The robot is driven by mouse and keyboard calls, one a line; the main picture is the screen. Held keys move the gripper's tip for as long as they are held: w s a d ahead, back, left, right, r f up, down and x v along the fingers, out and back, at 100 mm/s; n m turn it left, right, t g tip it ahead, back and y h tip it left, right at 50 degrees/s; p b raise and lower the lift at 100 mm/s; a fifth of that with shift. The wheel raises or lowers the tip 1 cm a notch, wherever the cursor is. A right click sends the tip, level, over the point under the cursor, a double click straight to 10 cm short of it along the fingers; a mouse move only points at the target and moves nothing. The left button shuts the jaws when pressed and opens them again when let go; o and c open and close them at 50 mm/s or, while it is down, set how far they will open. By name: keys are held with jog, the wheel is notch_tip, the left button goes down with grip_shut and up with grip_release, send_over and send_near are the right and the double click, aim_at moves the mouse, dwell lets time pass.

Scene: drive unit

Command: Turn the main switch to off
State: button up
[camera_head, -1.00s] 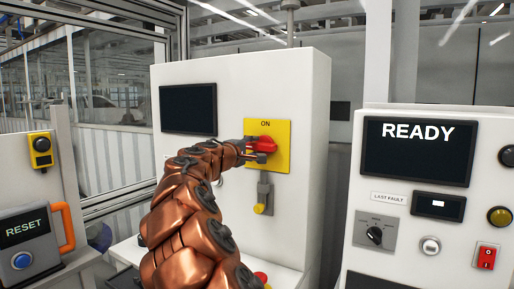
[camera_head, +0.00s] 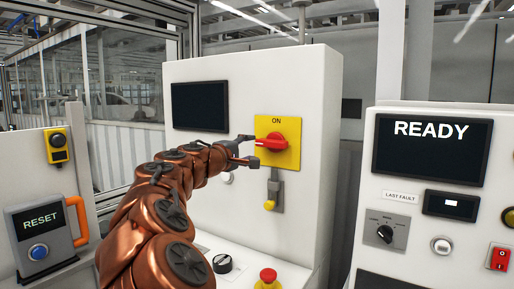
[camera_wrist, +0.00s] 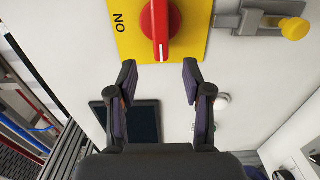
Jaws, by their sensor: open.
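The main switch is a red rotary knob (camera_head: 278,143) on a yellow plate (camera_head: 291,160) marked ON, on a white cabinet. In the head view its bar-shaped handle points left, toward my gripper (camera_head: 249,150). In the wrist view the red knob (camera_wrist: 160,20) is at the top, its handle pointing down at the gap between my fingers (camera_wrist: 160,68). My gripper is open and empty. Its two fingertips lie to either side of the handle's line, near the plate's edge. They appear just short of the handle's tip, not closed on it.
A grey latch with a yellow knob (camera_head: 269,205) hangs below the plate. A dark screen (camera_head: 200,107) is at the upper left of the cabinet. A red button (camera_head: 268,275) and black dial (camera_head: 222,263) sit on the ledge below. The READY panel (camera_head: 420,215) stands to the right.

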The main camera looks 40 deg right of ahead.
jog(key=shift+v, duration=1.45)
jog(key=shift+s+d+f, duration=0.1)
